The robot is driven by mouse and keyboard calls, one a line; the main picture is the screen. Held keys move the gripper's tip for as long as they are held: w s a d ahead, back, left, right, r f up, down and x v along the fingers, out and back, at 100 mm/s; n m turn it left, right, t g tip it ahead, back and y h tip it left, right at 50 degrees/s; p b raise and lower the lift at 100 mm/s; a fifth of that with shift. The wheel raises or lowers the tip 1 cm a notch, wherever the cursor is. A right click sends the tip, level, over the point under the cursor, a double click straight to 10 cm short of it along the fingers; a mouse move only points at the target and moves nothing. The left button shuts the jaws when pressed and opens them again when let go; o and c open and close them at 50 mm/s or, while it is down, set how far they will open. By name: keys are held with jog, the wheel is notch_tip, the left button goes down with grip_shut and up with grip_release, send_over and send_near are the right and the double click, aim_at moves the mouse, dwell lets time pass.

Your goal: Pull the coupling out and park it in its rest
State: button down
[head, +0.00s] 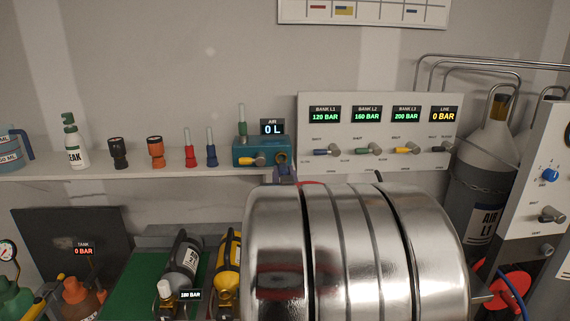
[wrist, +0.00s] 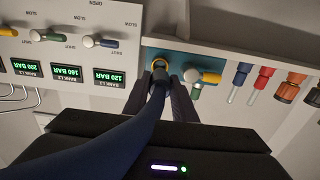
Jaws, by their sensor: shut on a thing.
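In the wrist view, which is upside down, my gripper (wrist: 171,85) is shut on the coupling (wrist: 160,75) at the end of a dark blue hose (wrist: 135,138). The coupling points at a brass ring on the front of a teal block (wrist: 182,56). I cannot tell whether it is seated in the ring or just clear of it. In the head view my gripper (head: 284,174) is small and partly hidden, just below the ring of the teal block (head: 255,147). The block has a yellow-handled valve and a display reading AIR 0 L. I cannot make out the rest.
A white bank panel (head: 380,125) with several valves and displays stands right of the block. Cylinders (head: 228,262) lie on a green mat below.

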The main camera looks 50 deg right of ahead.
jog(key=shift+r, duration=0.2)
jog(key=w+a+f+n+t+y, duration=0.2)
jog(key=w+a+f, duration=0.25)
jog(key=a, duration=0.25)
jog(key=w+a+f+n+t+y, duration=0.1)
jog(key=w+a+f+y, duration=0.15)
jog(key=w+a, duration=0.4)
jog(key=w+a+f+n+t+y, duration=0.2)
jog(key=w+a+f, duration=0.2)
jog(key=a, duration=0.4)
jog(key=w+a+f+n+y, duration=0.1)
jog(key=a+f+y, duration=0.1)
jog(key=a, duration=0.6)
jog(key=w+a+f+n+y, duration=0.2)
jog(key=a+f, duration=0.3)
jog(key=a, duration=0.4)
jog(key=w+a+f+n+t+y, duration=0.1)
jog(key=a+f+y, duration=0.2)
jog(key=a, duration=0.6)
jog(key=shift+w+a+f+n, duration=0.2)
jog(key=shift+f+n, duration=0.2)
jog(key=shift+f, duration=0.25)
jog(key=shift+d, duration=0.15)
